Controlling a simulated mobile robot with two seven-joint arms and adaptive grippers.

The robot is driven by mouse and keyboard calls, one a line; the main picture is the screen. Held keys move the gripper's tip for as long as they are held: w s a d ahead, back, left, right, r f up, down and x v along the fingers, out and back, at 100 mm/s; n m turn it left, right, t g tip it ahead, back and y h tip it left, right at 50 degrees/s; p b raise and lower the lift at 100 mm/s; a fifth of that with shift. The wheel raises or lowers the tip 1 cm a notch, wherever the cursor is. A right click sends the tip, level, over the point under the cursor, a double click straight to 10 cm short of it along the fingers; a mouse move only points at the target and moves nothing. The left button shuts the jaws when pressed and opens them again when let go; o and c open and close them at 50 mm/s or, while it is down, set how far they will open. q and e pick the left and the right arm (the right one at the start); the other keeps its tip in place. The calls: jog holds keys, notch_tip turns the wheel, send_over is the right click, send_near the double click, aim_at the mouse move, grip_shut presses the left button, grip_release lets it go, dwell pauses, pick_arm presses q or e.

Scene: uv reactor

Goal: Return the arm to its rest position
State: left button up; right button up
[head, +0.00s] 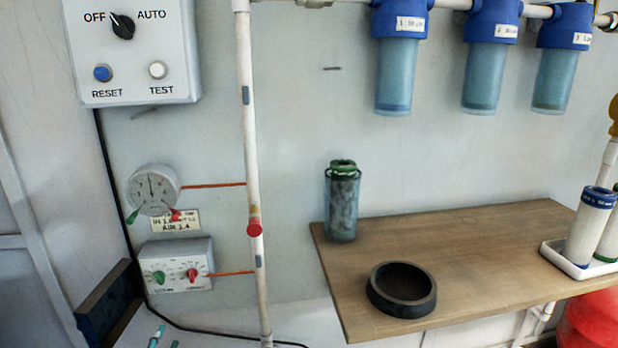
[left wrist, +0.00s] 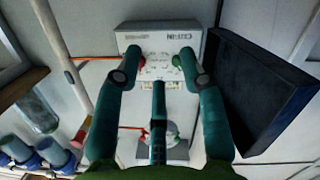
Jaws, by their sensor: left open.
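My left gripper (head: 163,338) shows only as teal fingertips at the bottom left edge of the head view, below the small dial box (head: 178,267). In the left wrist view the left gripper (left wrist: 160,60) has its teal fingers spread apart, with nothing between them. The dial box (left wrist: 160,40) lies behind the fingertips there, and the round gauge (left wrist: 160,132) is partly hidden behind the fingers. I cannot tell whether the fingers touch the box. The rest of my left arm is out of the head view. My right gripper is in neither view.
A dark open box (head: 108,305) stands left of the dial box and appears close on the right in the left wrist view (left wrist: 265,90). A white vertical pipe (head: 250,150) runs right of the gauge (head: 153,188). A wooden shelf (head: 470,250) holds a black ring (head: 402,305) and a canister (head: 342,205).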

pick_arm(q)
jog(key=s+d+f+m+g+h, duration=0.15)
jog(key=s+d+f+g, duration=0.35)
jog(key=f, duration=0.6)
jog(key=s+d+f+m+g+h, duration=0.1)
jog(key=s+d+f+m, duration=0.2)
jog(key=s+f, duration=0.6)
jog(key=s+d+f+m+g+h, duration=0.1)
jog(key=s+d+f+m+g, duration=0.3)
jog(key=f, duration=0.8)
jog(key=s+d+f+m+g, duration=0.1)
jog(key=s+d+f+g, duration=0.15)
jog(key=s+f, duration=0.6)
jog(key=s+a+r+g+p, duration=0.1)
jog(key=s+r+p, duration=0.5)
jog(key=s+p, duration=0.3)
jog(key=s+a+r+g+p, duration=0.1)
jog(key=s+r+p, duration=0.4)
jog(key=s+p, duration=0.4)
jog(key=shift+s+r+p, duration=0.35)
jog(key=shift+s, duration=0.15)
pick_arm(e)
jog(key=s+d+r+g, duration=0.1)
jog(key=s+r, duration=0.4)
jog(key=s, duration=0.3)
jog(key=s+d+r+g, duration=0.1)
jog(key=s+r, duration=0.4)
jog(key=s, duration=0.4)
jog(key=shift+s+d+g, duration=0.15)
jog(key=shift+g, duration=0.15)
